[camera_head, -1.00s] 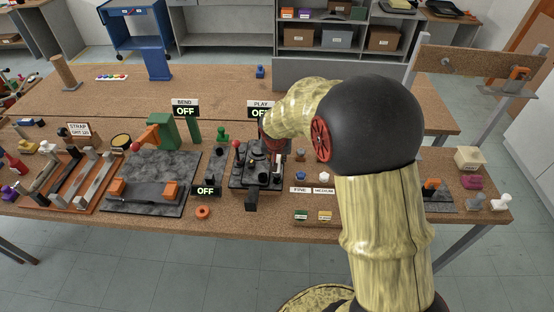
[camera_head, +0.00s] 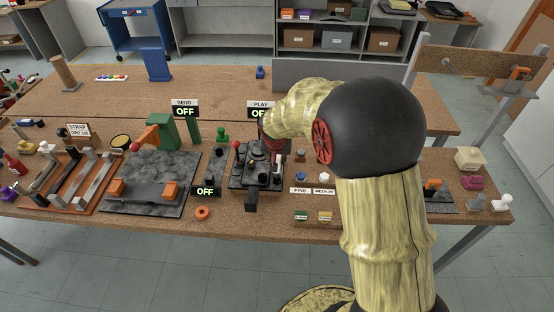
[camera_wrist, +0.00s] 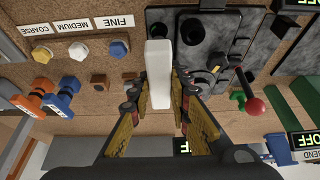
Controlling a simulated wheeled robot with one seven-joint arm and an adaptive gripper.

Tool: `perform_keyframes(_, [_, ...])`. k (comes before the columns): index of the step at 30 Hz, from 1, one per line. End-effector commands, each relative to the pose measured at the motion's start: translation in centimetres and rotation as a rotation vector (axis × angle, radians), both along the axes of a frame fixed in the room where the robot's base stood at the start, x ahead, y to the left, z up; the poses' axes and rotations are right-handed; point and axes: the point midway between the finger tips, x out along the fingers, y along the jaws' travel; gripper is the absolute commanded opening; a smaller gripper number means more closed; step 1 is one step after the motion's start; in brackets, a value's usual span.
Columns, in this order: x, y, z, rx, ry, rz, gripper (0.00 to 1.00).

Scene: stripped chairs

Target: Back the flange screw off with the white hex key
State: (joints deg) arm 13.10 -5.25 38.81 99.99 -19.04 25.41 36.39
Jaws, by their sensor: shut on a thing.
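My gripper (camera_wrist: 162,100) is shut on a white bar, the white hex key (camera_wrist: 159,72), which points up the wrist view from between the fingers. Its far end overlaps the left part of a dark fixture (camera_wrist: 203,65) with round holes; I cannot tell whether it touches. The flange screw cannot be made out, and the key may hide it. In the head view the same dark fixture (camera_head: 242,184) stands near the front edge of the bench, with my gripper over it.
A lever with a red knob (camera_wrist: 255,106) stands close to the right of the fingers. Yellow, white and blue knobs (camera_wrist: 78,51) lie left, by the grit labels. An orange ring (camera_head: 203,212) lies near the front edge. A grey plate (camera_head: 150,180) stands left of the fixture.

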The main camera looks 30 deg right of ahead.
Motion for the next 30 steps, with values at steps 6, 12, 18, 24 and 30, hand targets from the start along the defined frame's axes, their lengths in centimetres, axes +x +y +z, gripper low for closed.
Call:
perform_keyframes(6, [0.0,0.0,-0.4,-0.001,-0.001,0.000,0.00])
perform_keyframes(12, [0.0,0.0,-1.0,-0.001,-0.001,0.000,0.00])
perform_keyframes(18, [0.0,0.0,-1.5,-0.001,-0.001,0.000,0.00])
perform_keyframes(24, [0.0,0.0,-2.1,-0.001,-0.001,0.000,0.00])
perform_keyframes(30, [0.0,0.0,-2.0,-0.001,-0.001,0.000,0.00])
